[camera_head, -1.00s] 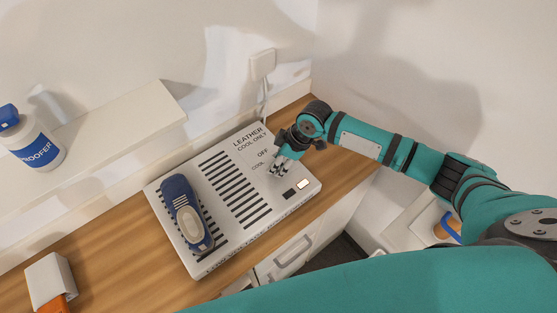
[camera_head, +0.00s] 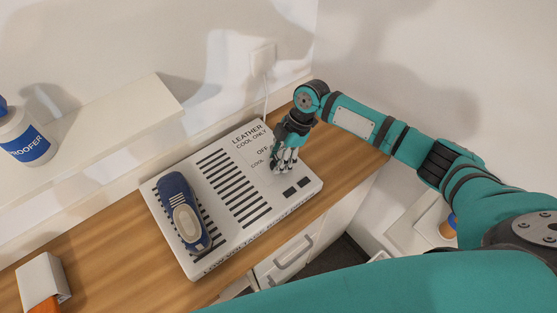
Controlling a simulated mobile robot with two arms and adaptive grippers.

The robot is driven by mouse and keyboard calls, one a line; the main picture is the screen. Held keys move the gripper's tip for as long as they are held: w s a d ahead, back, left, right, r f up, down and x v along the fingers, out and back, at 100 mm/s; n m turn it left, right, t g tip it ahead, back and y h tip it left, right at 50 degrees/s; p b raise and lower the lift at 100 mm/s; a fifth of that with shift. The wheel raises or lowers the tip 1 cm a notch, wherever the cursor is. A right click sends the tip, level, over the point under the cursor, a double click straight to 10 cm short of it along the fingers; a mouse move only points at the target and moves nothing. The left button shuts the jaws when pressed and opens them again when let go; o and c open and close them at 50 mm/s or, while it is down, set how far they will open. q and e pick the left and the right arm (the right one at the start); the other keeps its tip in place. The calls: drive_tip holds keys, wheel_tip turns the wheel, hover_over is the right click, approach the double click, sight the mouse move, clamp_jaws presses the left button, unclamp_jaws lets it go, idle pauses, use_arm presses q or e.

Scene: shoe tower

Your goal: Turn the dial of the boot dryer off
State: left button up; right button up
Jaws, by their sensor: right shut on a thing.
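The boot dryer (camera_head: 238,231) is a flat white box with dark slots, lying on the wooden counter. Its top reads "LEATHER COOL ONLY", "OFF" and "COOL". My right gripper (camera_head: 283,163) points down onto the panel beside the OFF and COOL marks. It is shut on the dial, which the fingers hide, so I cannot read its pointer. Two small windows (camera_head: 296,188) near the dryer's front right corner are both dark. My left gripper is not in view.
A white shelf (camera_head: 105,125) runs along the wall behind, with a white and blue bottle (camera_head: 24,140) at its left. A white box with orange (camera_head: 42,283) stands at the counter's front left. A plug (camera_head: 262,58) is on the wall. Bare counter (camera_head: 120,235) lies left of the dryer.

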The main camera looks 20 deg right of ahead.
drive_tip(key=shift+w+n+g+b, duration=0.15)
drive_tip(key=shift+n+g+b, duration=0.4)
drive_tip(key=shift+n, duration=0.75)
drive_tip(key=shift+r, duration=0.1)
drive_tip(key=o, duration=1.2)
drive_tip(key=shift+c, duration=0.2)
drive_tip(key=v, duration=1.2)
drive_tip(key=shift+a, duration=0.2)
